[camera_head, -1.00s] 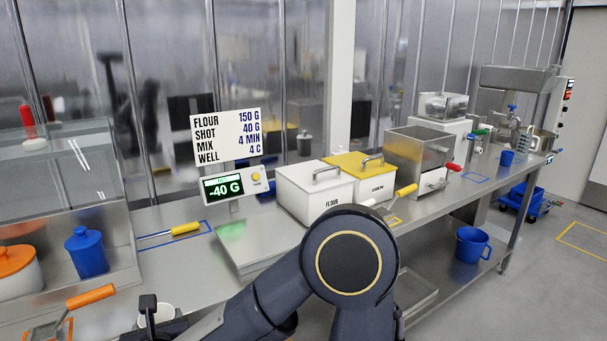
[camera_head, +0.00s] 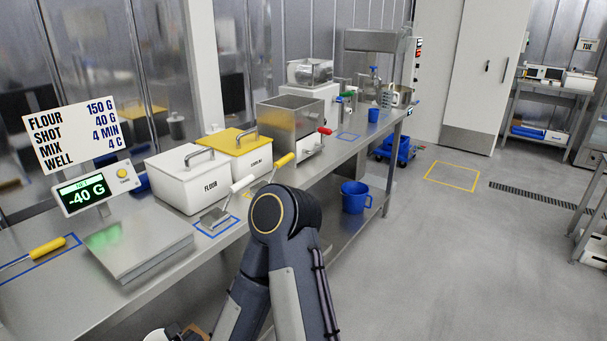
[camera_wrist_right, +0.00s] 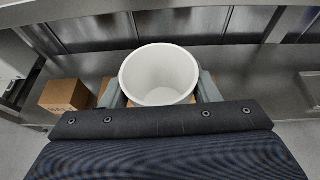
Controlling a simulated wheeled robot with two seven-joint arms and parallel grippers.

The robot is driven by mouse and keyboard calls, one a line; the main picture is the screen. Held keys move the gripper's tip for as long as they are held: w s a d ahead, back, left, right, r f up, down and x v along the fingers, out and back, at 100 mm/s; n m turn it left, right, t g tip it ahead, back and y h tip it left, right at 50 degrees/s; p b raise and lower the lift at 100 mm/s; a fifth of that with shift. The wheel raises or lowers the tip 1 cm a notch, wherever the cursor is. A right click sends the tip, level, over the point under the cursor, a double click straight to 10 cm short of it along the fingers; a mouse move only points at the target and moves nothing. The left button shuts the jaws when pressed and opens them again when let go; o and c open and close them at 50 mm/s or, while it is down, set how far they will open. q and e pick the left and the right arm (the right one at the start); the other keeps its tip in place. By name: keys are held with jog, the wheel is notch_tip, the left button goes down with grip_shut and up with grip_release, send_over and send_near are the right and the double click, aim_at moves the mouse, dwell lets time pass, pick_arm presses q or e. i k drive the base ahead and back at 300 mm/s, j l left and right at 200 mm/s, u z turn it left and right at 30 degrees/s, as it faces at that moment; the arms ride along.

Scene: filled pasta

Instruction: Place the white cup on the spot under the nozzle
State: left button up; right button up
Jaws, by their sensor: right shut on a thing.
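The white cup (camera_wrist_right: 160,76) is upright, open and empty-looking in the right wrist view, between the two fingers of my right gripper (camera_wrist_right: 160,92). The gripper is shut on it. In the head view only a sliver of the cup's rim (camera_head: 157,336) shows at the bottom edge, beside the dark gripper. My right arm's elbow stands in front of the counter. I cannot make out a clear nozzle. My left gripper is not in view.
The counter (camera_head: 150,292) holds a scale plate (camera_head: 138,247), a white flour bin (camera_head: 188,181), a yellow-lidded bin (camera_head: 236,152) and a steel box machine (camera_head: 290,122). A blue cup (camera_head: 373,115) stands farther along. A blue bucket (camera_head: 355,197) sits on the lower shelf. Open floor (camera_head: 420,260) lies right.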

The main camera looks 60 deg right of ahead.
aim_at(348, 137)
jog(key=l+z, duration=0.1)
jog(key=l, duration=0.35)
jog(key=i+l+z, duration=0.15)
jog(key=l, duration=0.3)
jog(key=l+z, duration=0.1)
jog(key=l, duration=0.35)
jog(key=i+l+z, duration=0.15)
jog(key=l, duration=0.3)
jog(key=i+l+z, duration=0.1)
jog(key=l, duration=0.3)
jog(key=i+l+z, duration=0.1)
jog(key=l, duration=0.3)
jog(key=i+l, duration=0.15)
jog(key=l, duration=0.2)
jog(key=i+l, duration=0.15)
jog(key=l, duration=0.2)
jog(key=i+l, duration=0.15)
jog(key=l, duration=0.2)
jog(key=i+l, duration=0.1)
jog(key=l, duration=0.2)
jog(key=i+l, duration=0.15)
jog(key=l, duration=0.2)
jog(key=i+l, duration=0.15)
jog(key=l, duration=0.2)
